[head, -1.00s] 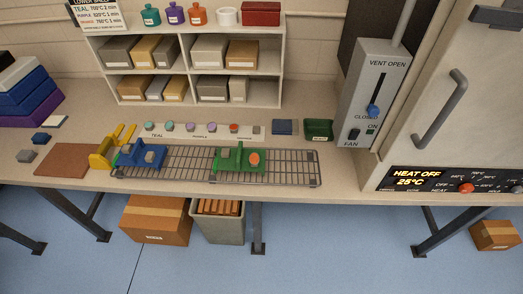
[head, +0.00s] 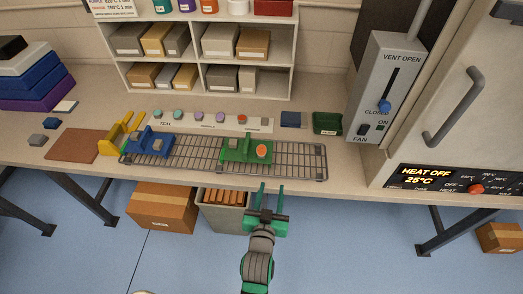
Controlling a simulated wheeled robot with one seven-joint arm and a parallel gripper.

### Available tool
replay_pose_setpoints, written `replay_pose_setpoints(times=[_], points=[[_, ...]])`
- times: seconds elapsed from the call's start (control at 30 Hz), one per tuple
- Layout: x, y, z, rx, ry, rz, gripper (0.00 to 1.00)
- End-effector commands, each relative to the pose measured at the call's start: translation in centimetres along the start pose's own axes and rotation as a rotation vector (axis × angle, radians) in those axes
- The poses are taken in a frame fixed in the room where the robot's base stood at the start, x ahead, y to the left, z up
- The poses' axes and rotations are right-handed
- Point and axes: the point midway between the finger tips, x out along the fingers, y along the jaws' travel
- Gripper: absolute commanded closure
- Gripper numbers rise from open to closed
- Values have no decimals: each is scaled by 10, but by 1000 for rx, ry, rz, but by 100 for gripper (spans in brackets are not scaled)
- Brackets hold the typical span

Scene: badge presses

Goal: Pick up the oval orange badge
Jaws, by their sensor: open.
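An orange oval badge (head: 262,150) lies on the right part of the green press (head: 235,154), which stands on the wire rack (head: 300,162). A smaller orange piece (head: 242,119) sits on the white labelled strip behind. My gripper (head: 272,188) is open and empty, its two green fingers pointing at the bench. In the picture it is just below the rack's front edge, below and slightly right of the badge, and apart from it.
A blue press (head: 151,145) and a yellow press (head: 112,141) stand to the left. A dark green bin (head: 327,123) and a blue block (head: 291,119) sit behind the rack. The heater panel (head: 440,180) is at the right. The rack's right end is bare.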

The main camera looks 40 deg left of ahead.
Motion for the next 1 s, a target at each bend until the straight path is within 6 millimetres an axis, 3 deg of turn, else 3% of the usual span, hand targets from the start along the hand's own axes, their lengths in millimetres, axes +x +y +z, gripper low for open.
replay_pose_setpoints(times=[0.1,0.3,0.7,1.0], points=[[26,-25,-23,-11,8,-39,60],[45,-46,-41,-20,6,-68,60],[94,-52,-43,-21,7,-71,60],[116,-55,-43,-21,6,-71,60]])
